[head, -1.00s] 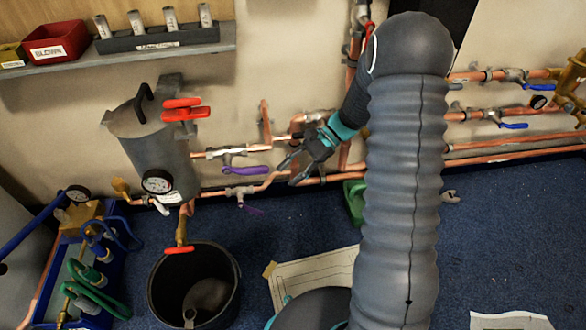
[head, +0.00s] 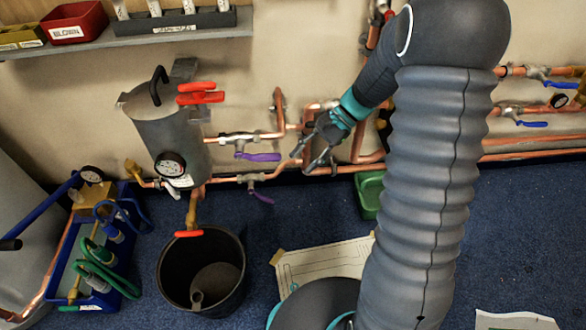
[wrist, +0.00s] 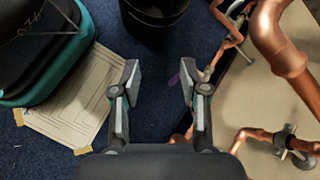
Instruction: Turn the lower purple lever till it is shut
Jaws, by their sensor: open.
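The lower purple lever (head: 262,197) sits on a valve in the lower copper pipe (head: 232,180), slanting down and right, away from the pipe's line. The upper purple lever (head: 258,157) lies roughly along the pipe above it. My gripper (head: 308,160) is right of both levers, apart from them, its fingers spread and empty. In the wrist view my gripper (wrist: 159,78) is open.
A black bucket (head: 162,285) stands on the blue floor at left of centre. A grey vessel with a gauge (head: 171,165) is left of the levers. Copper pipes (head: 362,155) rise beside my gripper. A green object (head: 369,192) and a paper sheet (head: 318,262) lie on the floor.

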